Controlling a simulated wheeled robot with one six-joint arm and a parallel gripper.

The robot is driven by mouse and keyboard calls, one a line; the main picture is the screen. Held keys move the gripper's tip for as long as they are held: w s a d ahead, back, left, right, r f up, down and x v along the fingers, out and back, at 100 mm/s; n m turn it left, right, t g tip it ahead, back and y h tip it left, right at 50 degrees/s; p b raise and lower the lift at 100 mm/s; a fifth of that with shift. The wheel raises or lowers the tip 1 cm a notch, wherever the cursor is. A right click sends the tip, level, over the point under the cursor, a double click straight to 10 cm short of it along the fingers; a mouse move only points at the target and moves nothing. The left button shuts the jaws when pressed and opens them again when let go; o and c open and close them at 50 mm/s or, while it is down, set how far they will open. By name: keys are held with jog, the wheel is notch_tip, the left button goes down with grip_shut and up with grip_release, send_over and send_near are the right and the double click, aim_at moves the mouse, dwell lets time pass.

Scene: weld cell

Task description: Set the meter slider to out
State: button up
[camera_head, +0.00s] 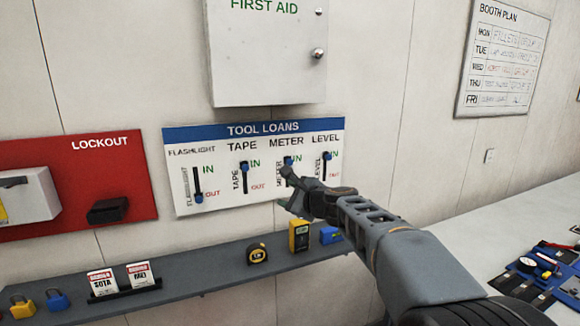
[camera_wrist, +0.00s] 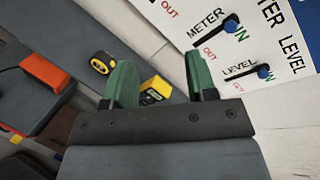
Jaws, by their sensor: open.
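The TOOL LOANS board (camera_head: 222,196) hangs on the wall with several vertical slots. The meter slider's blue knob (camera_head: 288,160) is at the top of its slot, beside the green IN. In the wrist view, the meter knob (camera_wrist: 232,22) is at the IN end of its slot. My gripper (camera_head: 286,188) is in front of the board's lower edge, just below the meter knob, and hides the lower part of that slot. In the wrist view, my gripper (camera_wrist: 159,70) has its green fingers spread with nothing between them; the meter knob lies beyond them to the upper right, untouched.
The level knob (camera_head: 327,156) and tape knob (camera_head: 244,165) are at IN; the flashlight knob (camera_head: 198,198) is at OUT. A shelf (camera_head: 205,273) below holds a tape measure (camera_head: 257,253) and a yellow meter (camera_head: 299,236). A first aid cabinet (camera_head: 266,62) projects above the board.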

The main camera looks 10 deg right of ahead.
aim_at(291, 162)
jog(key=w+d+r+m+t+h, duration=0.1)
jog(key=w+d+m+t+h, duration=0.15)
jog(key=w+m, duration=0.3)
jog(key=w+d+m+t+h, duration=0.1)
jog(key=w+d+m, duration=0.35)
jog(key=m, duration=0.25)
jog(key=p+x, duration=0.2)
jog(key=x, duration=0.2)
jog(key=p+x, duration=0.2)
jog(key=x, duration=0.2)
jog(key=r+p+x, duration=0.1)
jog(key=p+x, duration=0.2)
jog(key=x, duration=0.1)
jog(key=shift+w, duration=0.25)
jog(key=shift+w+a+f+p, duration=0.15)
jog(key=shift+w+p, duration=0.1)
jog(key=shift+w, duration=0.15)
jog(key=shift+w+a+f+p, duration=0.1)
jog(key=shift+w+p, duration=0.15)
jog(key=shift+w, duration=0.1)
grip_shut()
